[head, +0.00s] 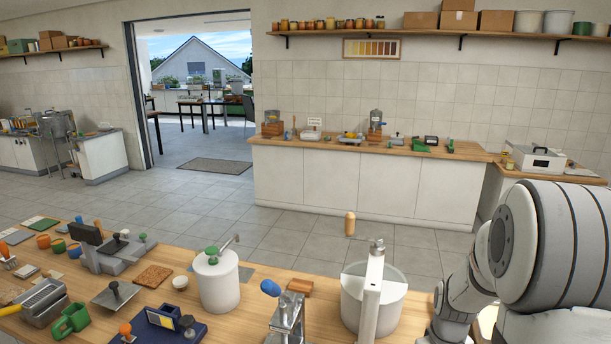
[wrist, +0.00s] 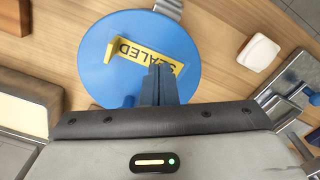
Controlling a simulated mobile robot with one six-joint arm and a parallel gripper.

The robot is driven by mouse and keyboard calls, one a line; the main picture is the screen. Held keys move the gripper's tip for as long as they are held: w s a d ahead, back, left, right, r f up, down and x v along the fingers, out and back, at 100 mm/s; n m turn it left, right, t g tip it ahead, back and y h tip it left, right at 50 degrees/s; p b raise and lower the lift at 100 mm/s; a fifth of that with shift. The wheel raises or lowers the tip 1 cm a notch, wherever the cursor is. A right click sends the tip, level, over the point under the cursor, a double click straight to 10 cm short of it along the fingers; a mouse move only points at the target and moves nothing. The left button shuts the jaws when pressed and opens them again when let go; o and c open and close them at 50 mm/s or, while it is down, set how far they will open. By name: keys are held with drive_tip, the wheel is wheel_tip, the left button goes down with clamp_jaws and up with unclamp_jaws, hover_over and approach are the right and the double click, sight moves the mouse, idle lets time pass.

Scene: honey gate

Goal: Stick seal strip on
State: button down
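In the wrist view, a round blue disc-shaped thing (wrist: 105,72) sits over the wooden worktop. A yellow seal strip (wrist: 135,51) with the dark word SEALED lies across the disc in the picture, upside down to me, with its left end bent. My gripper (wrist: 160,70) has its two dark fingers close together at the strip's lower middle, hiding some letters. They look shut on the strip. Whether the strip touches the disc cannot be told. In the head view, my fingers, the strip and the disc cannot be made out.
A white block (wrist: 258,53) lies right of the disc.

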drive_tip(key=shift+f+b, duration=0.55)
drive_tip(key=shift+f, duration=0.1)
idle(1.1)
drive_tip(key=shift+r+p, duration=2.25)
drive_tip(key=shift+r, duration=0.8)
drive_tip(key=shift+a+r, duration=0.15)
drive_tip(key=s+a+r+m+t, duration=0.2)
drive_tip(key=s+a+r+t, duration=0.1)
drive_tip(key=s+a+r, duration=0.9)
wheel_tip(320, 180, up, 3)
drive_tip(key=shift+s+a+f+m, duration=0.1)
drive_tip(key=shift+s+a+m, duration=0.05)
drive_tip(key=shift+s+m, duration=0.3)
